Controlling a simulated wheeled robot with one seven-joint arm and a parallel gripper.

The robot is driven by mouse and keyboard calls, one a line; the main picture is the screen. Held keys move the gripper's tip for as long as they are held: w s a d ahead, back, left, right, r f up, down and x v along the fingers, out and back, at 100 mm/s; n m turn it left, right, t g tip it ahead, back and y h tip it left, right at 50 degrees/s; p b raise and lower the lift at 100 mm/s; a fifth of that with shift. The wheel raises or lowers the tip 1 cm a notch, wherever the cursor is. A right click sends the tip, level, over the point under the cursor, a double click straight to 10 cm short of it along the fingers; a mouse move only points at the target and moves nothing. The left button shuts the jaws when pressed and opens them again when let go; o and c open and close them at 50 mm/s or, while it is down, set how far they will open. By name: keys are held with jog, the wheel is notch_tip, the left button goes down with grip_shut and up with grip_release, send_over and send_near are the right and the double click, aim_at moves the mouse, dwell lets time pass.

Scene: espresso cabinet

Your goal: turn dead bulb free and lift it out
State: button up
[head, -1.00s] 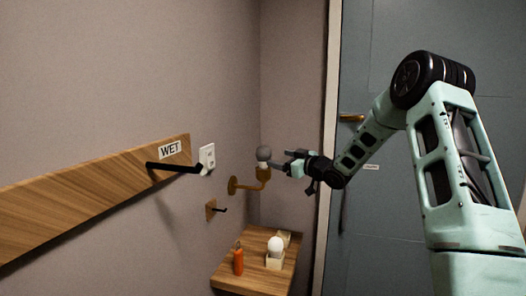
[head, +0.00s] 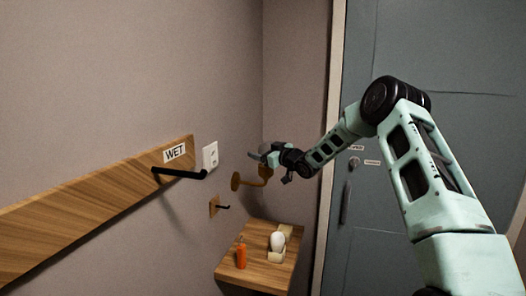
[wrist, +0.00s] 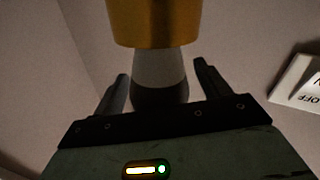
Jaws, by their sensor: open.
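The dead bulb, dark grey with a pale neck, sits in the brass socket of a wall lamp (head: 266,172). In the head view my gripper (head: 264,155) is at the bulb and hides nearly all of it. In the wrist view the brass socket (wrist: 153,22) is at the top and the dead bulb (wrist: 158,68) comes out of it between my fingers. My gripper (wrist: 161,82) is open, with one finger on each side of the bulb and gaps visible beside its neck. The bulb's far end is hidden behind the gripper body.
A white bulb (head: 277,241) stands in a holder on the wooden shelf (head: 240,279) below, beside an orange bottle-like object (head: 241,257). A switch plate (head: 210,157), a black hook (head: 180,173) and a "WET" board (head: 100,200) are on the left wall.

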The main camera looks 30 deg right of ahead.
jog(key=c, duration=1.1)
jog(key=shift+o, duration=0.2)
jog(key=shift+r, duration=0.1)
jog(key=shift+p, duration=0.5)
jog(key=shift+r+n+g+y+p, duration=0.1)
jog(key=shift+n+g+y+p, duration=0.4)
jog(key=shift+n+y+p, duration=0.75)
jog(key=shift+a+f+y, duration=0.1)
jog(key=shift+f+y, duration=0.1)
jog(key=shift+y, duration=0.35)
jog(key=shift+r, duration=0.2)
jog(key=shift+r+p, duration=2)
jog(key=shift+r, duration=1.65)
